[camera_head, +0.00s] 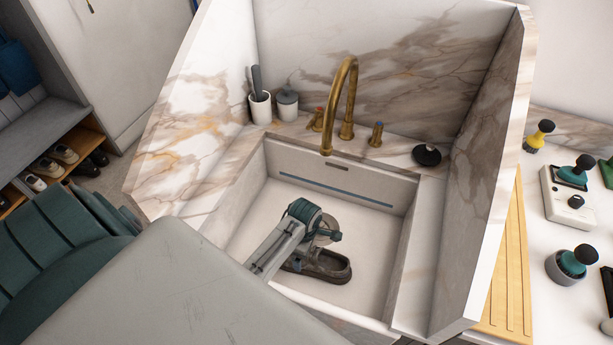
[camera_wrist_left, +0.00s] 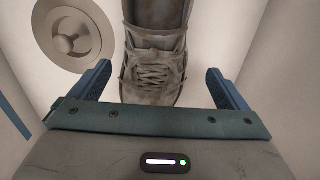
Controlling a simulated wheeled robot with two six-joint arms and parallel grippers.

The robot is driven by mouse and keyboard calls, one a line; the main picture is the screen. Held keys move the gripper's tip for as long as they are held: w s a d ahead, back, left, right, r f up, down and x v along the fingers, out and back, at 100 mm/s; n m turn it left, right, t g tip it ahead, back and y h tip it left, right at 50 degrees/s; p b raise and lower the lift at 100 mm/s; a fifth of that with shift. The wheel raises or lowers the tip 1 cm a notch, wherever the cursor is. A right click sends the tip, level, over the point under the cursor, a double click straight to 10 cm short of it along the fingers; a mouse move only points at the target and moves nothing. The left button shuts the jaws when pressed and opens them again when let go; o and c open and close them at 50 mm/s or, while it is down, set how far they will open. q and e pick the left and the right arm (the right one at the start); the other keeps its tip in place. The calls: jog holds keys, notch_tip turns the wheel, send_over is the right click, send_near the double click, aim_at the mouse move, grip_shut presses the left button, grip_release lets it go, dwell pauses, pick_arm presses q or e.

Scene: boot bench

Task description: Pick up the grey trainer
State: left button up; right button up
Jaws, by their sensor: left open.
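The grey trainer (camera_head: 322,264) lies on the floor of the white sink (camera_head: 255,222), partly hidden by my left arm in the head view. In the left wrist view the trainer (camera_wrist_left: 153,62) is laced and grey, with its lower part hidden behind the gripper body. My left gripper (camera_wrist_left: 160,88) is open, with one blue finger on each side of the trainer and a gap to each side. In the head view my left gripper's fingers are hidden or too small to make out. My right gripper does not show.
The sink walls stand close around my arm. A brass tap (camera_head: 346,95) arches over the sink's back edge. A round drain (camera_wrist_left: 72,38) lies beside the trainer. A dark round item (camera_head: 426,155) sits on the right ledge, and a cup (camera_head: 260,106) at the back left.

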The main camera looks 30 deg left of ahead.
pick_arm(q)
jog(key=shift+w+f+p, duration=0.15)
jog(key=shift+f+p, duration=0.1)
jog(key=shift+f, duration=1.25)
jog(key=shift+w+f+p, duration=0.15)
jog(key=shift+f+p, duration=0.1)
jog(key=shift+f, duration=1.2)
jog(key=shift+c, duration=0.5)
jog(key=c, duration=1.2)
jog(key=shift+o, duration=0.2)
jog(key=shift+r, duration=0.15)
